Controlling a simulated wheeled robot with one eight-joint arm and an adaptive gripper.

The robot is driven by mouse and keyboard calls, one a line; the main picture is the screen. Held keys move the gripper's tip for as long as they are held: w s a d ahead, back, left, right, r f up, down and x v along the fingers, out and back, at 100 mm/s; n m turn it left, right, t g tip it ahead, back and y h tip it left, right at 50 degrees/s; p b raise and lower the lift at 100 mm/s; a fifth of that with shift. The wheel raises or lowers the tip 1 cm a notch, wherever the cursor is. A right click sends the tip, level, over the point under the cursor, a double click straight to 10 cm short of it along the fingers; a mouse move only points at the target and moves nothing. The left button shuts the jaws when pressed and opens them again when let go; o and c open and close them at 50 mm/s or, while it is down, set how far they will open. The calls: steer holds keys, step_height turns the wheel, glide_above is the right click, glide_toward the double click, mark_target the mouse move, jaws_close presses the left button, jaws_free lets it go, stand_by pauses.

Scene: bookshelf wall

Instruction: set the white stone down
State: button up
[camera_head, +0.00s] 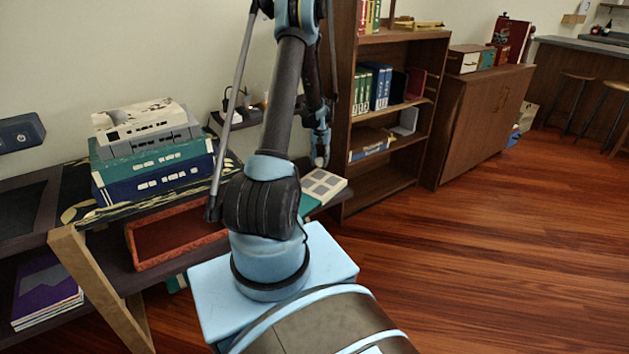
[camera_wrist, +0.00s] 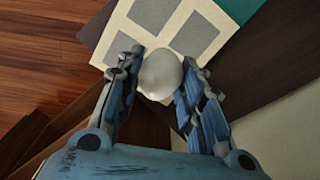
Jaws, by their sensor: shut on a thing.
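The white stone (camera_wrist: 160,75) shows in the wrist view as a smooth, rounded, pale thing. My gripper (camera_wrist: 158,77) is shut on it, with a blue-grey finger on each side. Behind the stone lies a cream book with grey squares (camera_wrist: 222,14); whether the stone touches it I cannot tell. In the head view my gripper (camera_head: 320,150) points down over the same cream book (camera_head: 325,185) at the end of the dark low shelf. The stone is hard to make out there.
A teal book (camera_head: 308,204) lies under the cream one. Left on the shelf are a red-brown tray (camera_head: 172,262) and stacked teal and blue binders (camera_head: 152,172). A bookcase (camera_head: 345,105) stands close behind my gripper. The wooden floor (camera_head: 470,250) at right is clear.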

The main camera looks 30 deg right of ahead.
mark_target(320, 182)
steer(key=shift+w+d+f, duration=0.1)
steer(key=shift+d, duration=0.1)
steer(key=shift+w+a+f+m, duration=0.1)
steer(key=shift+m, duration=0.3)
steer(key=shift+f, duration=4.9)
steer(key=o, duration=1.2)
steer(key=shift+f, duration=0.1)
steer(key=shift+c, duration=0.2)
